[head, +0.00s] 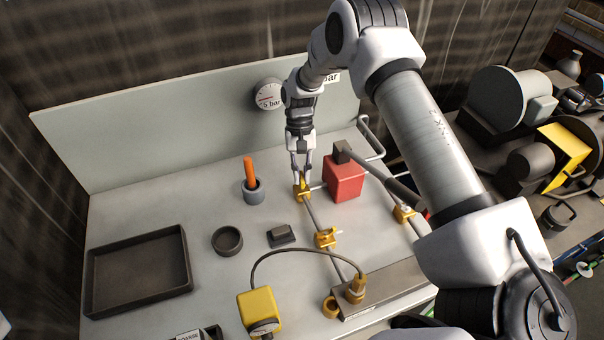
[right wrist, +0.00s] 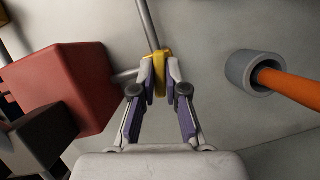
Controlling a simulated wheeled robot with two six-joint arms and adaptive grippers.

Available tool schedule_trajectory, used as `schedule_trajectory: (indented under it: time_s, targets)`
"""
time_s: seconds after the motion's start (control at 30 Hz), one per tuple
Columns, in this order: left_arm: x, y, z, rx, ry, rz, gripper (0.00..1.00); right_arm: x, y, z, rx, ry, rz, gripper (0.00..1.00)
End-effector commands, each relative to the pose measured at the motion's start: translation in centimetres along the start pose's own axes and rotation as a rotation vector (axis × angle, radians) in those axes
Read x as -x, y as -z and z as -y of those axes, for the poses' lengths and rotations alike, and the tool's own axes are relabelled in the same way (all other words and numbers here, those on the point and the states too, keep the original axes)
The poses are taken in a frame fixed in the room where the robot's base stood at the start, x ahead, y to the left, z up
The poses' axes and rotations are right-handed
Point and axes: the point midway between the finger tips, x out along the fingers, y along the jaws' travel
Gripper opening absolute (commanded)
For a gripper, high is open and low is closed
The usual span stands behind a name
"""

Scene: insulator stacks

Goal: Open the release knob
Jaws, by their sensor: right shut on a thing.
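A small yellow knob (head: 303,193) sits at the far end of a thin grey pipe on the bench; I take it to be the release knob. My right gripper (head: 301,181) reaches down to it from above. In the right wrist view the gripper (right wrist: 160,68) has its two fingertips closed on either side of the yellow knob (right wrist: 160,84), which is still at the pipe. The fingers hide part of the knob. My left gripper is not seen.
A red block (head: 344,178) stands close right of the right gripper. A grey cup with an orange handle (head: 250,172) stands to the left. Other yellow fittings (head: 325,238) sit along the pipes. A dark tray (head: 139,272) lies at left. A gauge (head: 269,95) is on the back panel.

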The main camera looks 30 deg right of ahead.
Motion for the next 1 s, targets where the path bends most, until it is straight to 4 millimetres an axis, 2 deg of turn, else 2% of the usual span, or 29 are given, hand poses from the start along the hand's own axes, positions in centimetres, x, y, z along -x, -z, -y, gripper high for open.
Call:
schedule_trajectory:
  time_s: [0.4,0.93,0.97,1.0]
  targets:
    - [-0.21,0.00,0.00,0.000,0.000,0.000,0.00,-0.26,-0.10,0.05,0.188,-0.079,0.005,0.00]
    - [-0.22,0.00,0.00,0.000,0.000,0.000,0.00,-0.30,-0.11,0.05,0.210,-0.088,0.006,0.00]
    - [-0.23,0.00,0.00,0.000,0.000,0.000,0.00,-0.30,-0.11,0.05,0.210,-0.088,0.006,0.23]
    - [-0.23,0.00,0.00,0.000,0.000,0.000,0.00,-0.28,-0.10,0.05,0.210,-0.088,0.005,0.37]
